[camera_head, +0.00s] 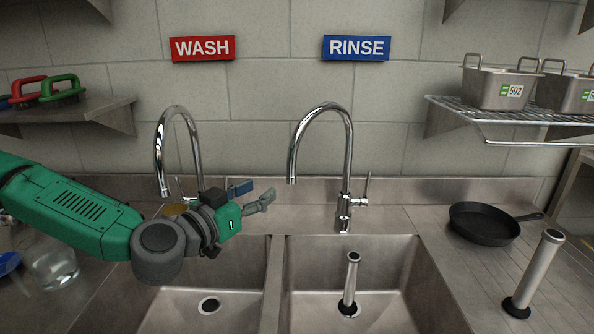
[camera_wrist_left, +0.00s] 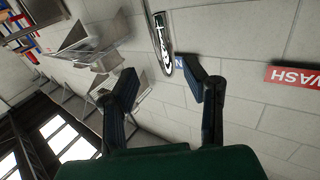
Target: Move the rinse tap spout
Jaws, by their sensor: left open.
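The rinse tap is chrome, and its gooseneck spout (camera_head: 294,152) arches over the right basin in the head view, under the blue RINSE sign (camera_head: 356,48). The spout's open end points down over the back rim near the divider. My left gripper (camera_head: 257,194) is open and empty, left of the spout end and slightly lower, apart from it. In the left wrist view a chrome tube, apparently this spout (camera_wrist_left: 161,45), shows beyond the open fingers (camera_wrist_left: 160,78). The tap's side lever (camera_head: 366,187) is on its right. My right gripper is not in view.
The wash tap (camera_head: 158,150) stands left, partly behind my left arm. The left basin (camera_head: 240,300) and right basin (camera_head: 400,300) hold no dishes; a standpipe (camera_head: 351,278) stands in the right one. A black skillet (camera_head: 484,225) and another standpipe (camera_head: 540,268) occupy the right drainboard.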

